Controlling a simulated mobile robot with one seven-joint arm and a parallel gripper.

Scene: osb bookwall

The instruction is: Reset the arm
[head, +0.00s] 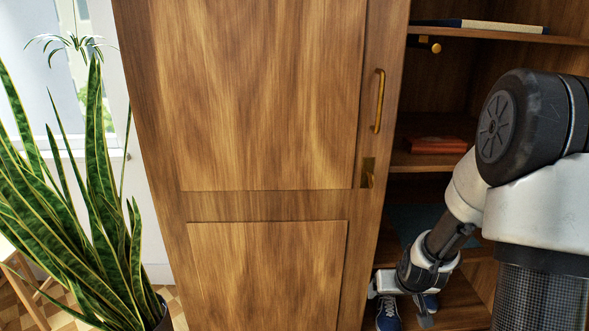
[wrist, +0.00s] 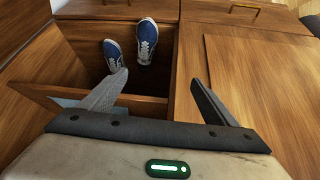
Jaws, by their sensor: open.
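My gripper (wrist: 158,85) is open and empty in the wrist view, its two fingers spread wide apart. In the head view my gripper (head: 400,304) is low at the right, by the open cabinet's lower shelf. A pair of blue shoes with white soles stands there: one shoe (wrist: 113,54) and the other shoe (wrist: 147,38) lie beyond the fingertips. In the head view one shoe (head: 388,317) shows below my gripper, and the other is partly hidden by it.
A large wooden cabinet door (head: 265,95) with a brass handle (head: 379,100) stands left of the arm. An orange-red book (head: 436,145) lies on a middle shelf, and books (head: 480,25) lie on the top one. A tall potted plant (head: 75,190) stands at the left.

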